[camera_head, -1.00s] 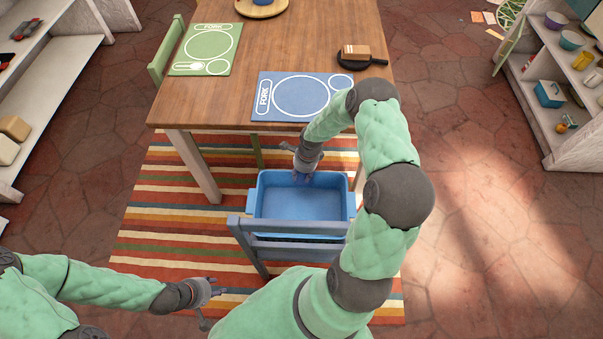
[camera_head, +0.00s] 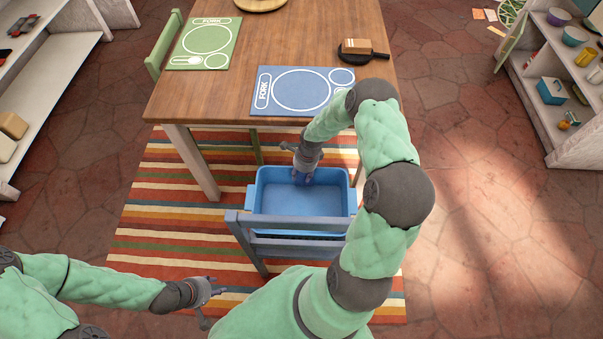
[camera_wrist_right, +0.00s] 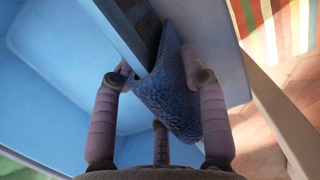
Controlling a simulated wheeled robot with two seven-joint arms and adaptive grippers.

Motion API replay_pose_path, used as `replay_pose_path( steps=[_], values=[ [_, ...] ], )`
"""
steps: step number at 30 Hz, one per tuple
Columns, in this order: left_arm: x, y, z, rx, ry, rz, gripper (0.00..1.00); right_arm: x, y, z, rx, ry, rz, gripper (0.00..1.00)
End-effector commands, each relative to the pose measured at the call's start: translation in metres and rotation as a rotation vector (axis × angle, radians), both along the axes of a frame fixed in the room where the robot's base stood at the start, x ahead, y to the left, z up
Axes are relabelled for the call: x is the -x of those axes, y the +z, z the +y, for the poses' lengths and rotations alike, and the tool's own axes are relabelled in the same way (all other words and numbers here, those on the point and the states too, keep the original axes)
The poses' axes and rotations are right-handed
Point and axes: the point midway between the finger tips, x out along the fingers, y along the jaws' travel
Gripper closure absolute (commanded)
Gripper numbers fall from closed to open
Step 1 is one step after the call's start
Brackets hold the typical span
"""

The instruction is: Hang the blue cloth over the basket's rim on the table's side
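The blue basket (camera_head: 303,200) rests on the seat of the blue-grey chair. My right gripper (camera_head: 304,178) points down at the basket's table-side rim. In the right wrist view the textured blue cloth (camera_wrist_right: 179,98) lies at the basket's rim (camera_wrist_right: 118,30), between the fingers of my right gripper (camera_wrist_right: 157,60). Those fingers are spread apart, one on the rim's inner side and one against the cloth's outer face. The lower end of the cloth is partly hidden. My left gripper (camera_head: 212,302) is empty at the lower left, its fingers apart.
The chair's backrest (camera_head: 290,222) stands at the basket's near side. The wooden table (camera_head: 240,100) is just beyond, with a blue placemat (camera_head: 262,106), a green placemat (camera_head: 190,62) and a dark pan (camera_head: 377,52). Shelves stand at both sides. The basket's inside looks empty.

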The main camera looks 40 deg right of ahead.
Motion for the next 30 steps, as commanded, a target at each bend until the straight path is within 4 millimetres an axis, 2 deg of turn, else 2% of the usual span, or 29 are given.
replay_pose_path(
  steps=[14,20,30],
  values=[
    [0.000,0.000,0.000,0.000,0.000,0.000,0.60,0.000,0.004,-0.001,0.001,0.000,-0.001,0.33],
    [0.000,0.000,0.000,0.000,0.000,0.000,0.60,0.002,0.030,-0.004,0.001,0.000,-0.003,0.33],
    [0.000,0.000,0.000,0.000,0.000,0.000,0.60,0.009,0.095,-0.011,0.002,-0.002,-0.004,0.33]
  ],
)
